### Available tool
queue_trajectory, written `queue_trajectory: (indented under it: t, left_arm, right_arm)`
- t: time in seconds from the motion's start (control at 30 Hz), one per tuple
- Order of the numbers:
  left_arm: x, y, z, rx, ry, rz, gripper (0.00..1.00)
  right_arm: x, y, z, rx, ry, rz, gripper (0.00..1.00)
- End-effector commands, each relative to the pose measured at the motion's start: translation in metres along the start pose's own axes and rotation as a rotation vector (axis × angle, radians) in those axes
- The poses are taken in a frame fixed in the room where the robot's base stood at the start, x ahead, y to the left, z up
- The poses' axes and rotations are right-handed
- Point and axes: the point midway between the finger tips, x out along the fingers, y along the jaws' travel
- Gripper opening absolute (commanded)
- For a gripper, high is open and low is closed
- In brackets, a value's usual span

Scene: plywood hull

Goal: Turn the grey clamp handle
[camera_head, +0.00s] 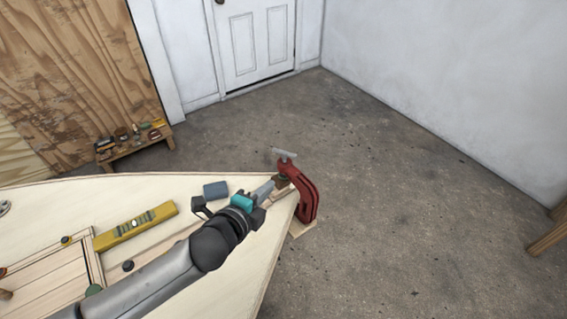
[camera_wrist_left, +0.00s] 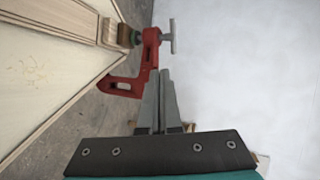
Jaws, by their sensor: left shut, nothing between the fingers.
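A red clamp (camera_head: 305,192) is fixed at the pointed tip of the plywood hull (camera_head: 160,187). Its grey T-shaped handle (camera_head: 284,154) sticks up at the clamp's far end. In the left wrist view the red clamp (camera_wrist_left: 147,66) is at upper middle, with the grey handle (camera_wrist_left: 172,37) on its right side. My left gripper (camera_head: 273,185) is shut and empty beside the clamp, short of the handle. In the left wrist view its closed fingers (camera_wrist_left: 163,74) overlap the clamp's frame in the picture; I cannot tell whether they touch it. My right gripper is out of view.
A yellow spirit level (camera_head: 136,226) and a blue-grey block (camera_head: 216,190) lie on the hull near my left arm. A low wooden bench (camera_head: 133,149) with small items stands behind, by a plywood sheet (camera_head: 75,75). The concrete floor right of the clamp is clear.

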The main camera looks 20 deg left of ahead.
Motion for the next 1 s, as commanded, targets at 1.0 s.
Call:
queue_trajectory:
  t: [1.0]
  left_arm:
    - [0.106, -0.021, 0.0, -0.003, -0.001, 0.002, 0.0]
  right_arm:
    - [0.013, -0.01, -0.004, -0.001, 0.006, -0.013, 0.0]
